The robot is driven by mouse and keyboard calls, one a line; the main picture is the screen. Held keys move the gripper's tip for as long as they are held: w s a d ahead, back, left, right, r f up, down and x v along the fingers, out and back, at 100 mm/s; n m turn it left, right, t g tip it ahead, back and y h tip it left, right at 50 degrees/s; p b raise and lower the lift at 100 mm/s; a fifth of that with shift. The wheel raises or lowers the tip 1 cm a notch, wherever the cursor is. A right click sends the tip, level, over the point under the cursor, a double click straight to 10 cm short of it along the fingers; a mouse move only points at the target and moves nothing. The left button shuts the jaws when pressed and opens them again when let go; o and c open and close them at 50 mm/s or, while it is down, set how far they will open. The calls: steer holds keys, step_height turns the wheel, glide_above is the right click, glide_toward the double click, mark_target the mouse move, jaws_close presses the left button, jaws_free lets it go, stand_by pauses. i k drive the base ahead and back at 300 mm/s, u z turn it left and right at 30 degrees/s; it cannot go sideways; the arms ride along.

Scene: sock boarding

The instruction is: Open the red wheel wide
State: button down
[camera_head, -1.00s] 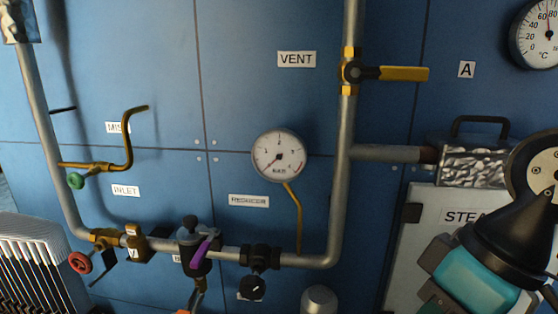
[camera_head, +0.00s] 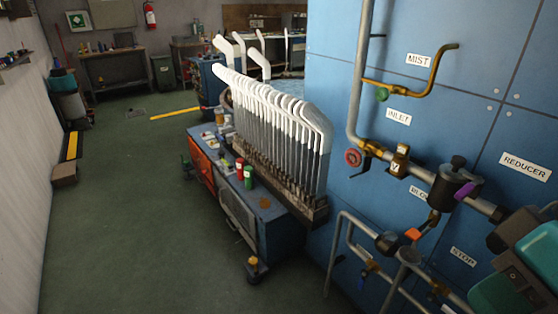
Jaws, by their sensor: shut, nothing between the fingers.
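The red wheel (camera_head: 354,157) is a small round handwheel. It sits at the left end of a brass valve (camera_head: 373,149) on the grey pipe, below the INLET label (camera_head: 398,117). It is in plain view, with nothing of mine in front of it. How far it is turned cannot be told. Teal and dark parts of my arm show at the lower right edge, well to the right of the wheel and apart from it. My fingertips cannot be made out in this view.
A rack of upright white-and-grey sock boards (camera_head: 285,125) stands on a cart (camera_head: 270,215) left of the blue panel (camera_head: 335,60). A green tap (camera_head: 382,94) is above the wheel. Lower pipes (camera_head: 345,235) jut out below. The floor at left (camera_head: 120,220) is clear.

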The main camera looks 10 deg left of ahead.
mark_target(356, 156)
steer(key=u, duration=2.05)
steer(key=i, duration=3.5)
steer(key=z, duration=5.25)
